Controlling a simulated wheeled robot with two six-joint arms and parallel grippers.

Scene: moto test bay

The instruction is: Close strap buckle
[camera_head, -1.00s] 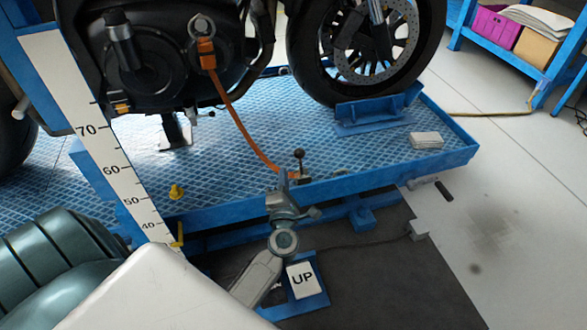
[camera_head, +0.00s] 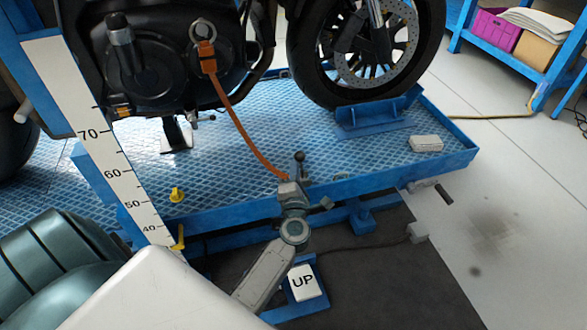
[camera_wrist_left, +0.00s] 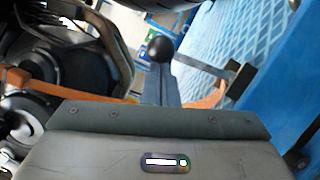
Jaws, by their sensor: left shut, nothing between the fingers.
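The strap buckle shows as an upright lever with a black ball knob (camera_head: 299,157) at the near edge of the blue lift platform. The orange strap (camera_head: 237,118) runs from a hook on the motorcycle down to it. My left gripper (camera_head: 290,187) is shut and empty, right in front of the buckle, and hides most of the buckle body. In the left wrist view the ball knob (camera_wrist_left: 160,48) is just ahead, with the orange strap (camera_wrist_left: 95,88) passing behind. I cannot tell whether the gripper touches the lever. My right gripper is not in view.
The motorcycle's front wheel (camera_head: 365,50) stands in a blue chock on the platform (camera_head: 230,160). A small white box (camera_head: 426,144) lies at its right. A yellow knob (camera_head: 176,195) is at the near left. The UP pedal (camera_head: 303,282) is on the floor below my left arm.

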